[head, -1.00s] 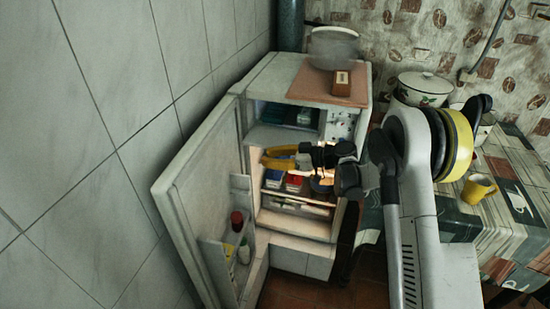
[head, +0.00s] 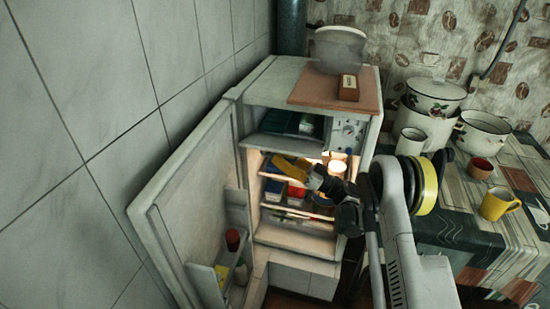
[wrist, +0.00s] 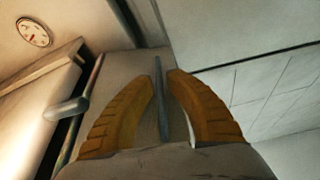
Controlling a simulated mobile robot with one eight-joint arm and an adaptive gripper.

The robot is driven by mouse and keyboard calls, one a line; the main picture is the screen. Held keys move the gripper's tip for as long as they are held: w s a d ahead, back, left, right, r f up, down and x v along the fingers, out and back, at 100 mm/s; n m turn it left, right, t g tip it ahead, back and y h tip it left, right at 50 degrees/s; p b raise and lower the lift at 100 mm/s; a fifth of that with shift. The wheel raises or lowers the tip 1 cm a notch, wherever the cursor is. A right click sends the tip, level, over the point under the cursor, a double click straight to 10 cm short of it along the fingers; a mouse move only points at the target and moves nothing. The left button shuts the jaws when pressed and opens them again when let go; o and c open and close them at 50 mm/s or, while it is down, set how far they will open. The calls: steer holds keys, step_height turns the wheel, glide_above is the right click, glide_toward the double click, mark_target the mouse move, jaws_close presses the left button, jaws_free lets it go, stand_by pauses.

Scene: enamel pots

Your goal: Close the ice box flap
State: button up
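The ice box (head: 293,122) is the upper compartment of the open fridge, with dark and blue packs showing inside. A pale panel, seemingly its flap (head: 283,143), slopes out below the opening, so the ice box stands open. My gripper (head: 281,163) is just below and in front of this panel, before the lit shelves. In the wrist view my yellow fingers (wrist: 163,76) stand apart, with a thin grey edge between them. I cannot tell whether that edge is the flap or whether the fingers touch it.
The fridge door (head: 185,190) stands wide open at the left, with bottles in its rack. A round dial (head: 350,127) is right of the ice box, and also shows in the wrist view (wrist: 33,32). A table with pots and a yellow mug (head: 499,204) stands at the right.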

steer(key=shift+w+a+r, duration=0.2)
steer(key=shift+a, duration=0.45)
jaws_close()
